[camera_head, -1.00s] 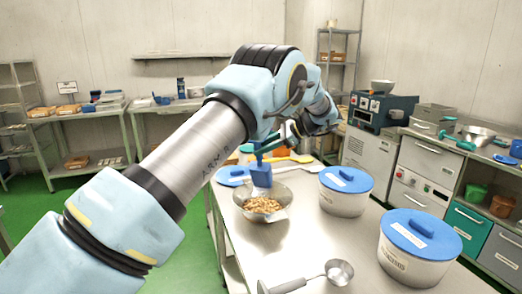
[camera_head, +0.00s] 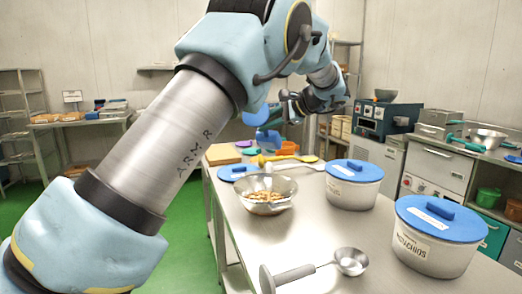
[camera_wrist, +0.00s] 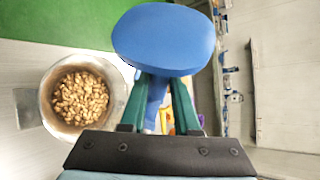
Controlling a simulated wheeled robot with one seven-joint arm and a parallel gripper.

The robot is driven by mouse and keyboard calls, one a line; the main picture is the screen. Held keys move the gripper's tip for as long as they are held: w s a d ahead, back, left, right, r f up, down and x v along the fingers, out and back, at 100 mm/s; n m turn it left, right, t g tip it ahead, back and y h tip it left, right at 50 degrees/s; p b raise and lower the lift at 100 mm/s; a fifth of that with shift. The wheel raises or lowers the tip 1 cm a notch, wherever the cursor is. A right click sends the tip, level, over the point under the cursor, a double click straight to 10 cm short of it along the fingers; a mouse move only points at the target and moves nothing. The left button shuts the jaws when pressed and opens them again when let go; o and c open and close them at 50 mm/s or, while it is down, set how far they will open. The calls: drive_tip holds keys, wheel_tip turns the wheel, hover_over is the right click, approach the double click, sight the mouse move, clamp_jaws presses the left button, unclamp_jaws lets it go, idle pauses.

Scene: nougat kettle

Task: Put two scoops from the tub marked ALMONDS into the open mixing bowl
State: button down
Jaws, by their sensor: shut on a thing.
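My gripper (camera_head: 290,110) is shut on a blue scoop (camera_head: 262,118) and holds it above the table, behind and above the metal mixing bowl (camera_head: 245,206). In the wrist view the scoop (camera_wrist: 165,40) shows as a blue oval beyond the green fingers (camera_wrist: 158,100). The bowl's rim also shows there at left (camera_wrist: 47,95), with tan nuts (camera_wrist: 80,98) inside. A pale upright shape (camera_head: 268,180) shows at the bowl; I cannot tell what it is. A white tub (camera_head: 353,193) with a blue lid stands right of the bowl, its label unreadable. No tub legibly marked ALMONDS shows.
A blue-lidded tub marked PISTACHIOS (camera_head: 430,250) stands at the right. A metal ladle (camera_head: 350,262) lies in front. A blue lid (camera_head: 238,173), yellow utensils (camera_head: 280,160) and a brown board (camera_head: 222,154) lie behind the bowl.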

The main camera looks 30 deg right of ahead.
drive_tip(key=shift+r+n+t+h+b, duration=0.4)
drive_tip(key=shift+r+n+t+b, duration=0.45)
drive_tip(key=shift+b, duration=3)
drive_tip(key=shift+r+n+t+h+b, duration=0.5)
drive_tip(key=shift+n+t+b, duration=0.65)
drive_tip(key=shift+b, duration=2.7)
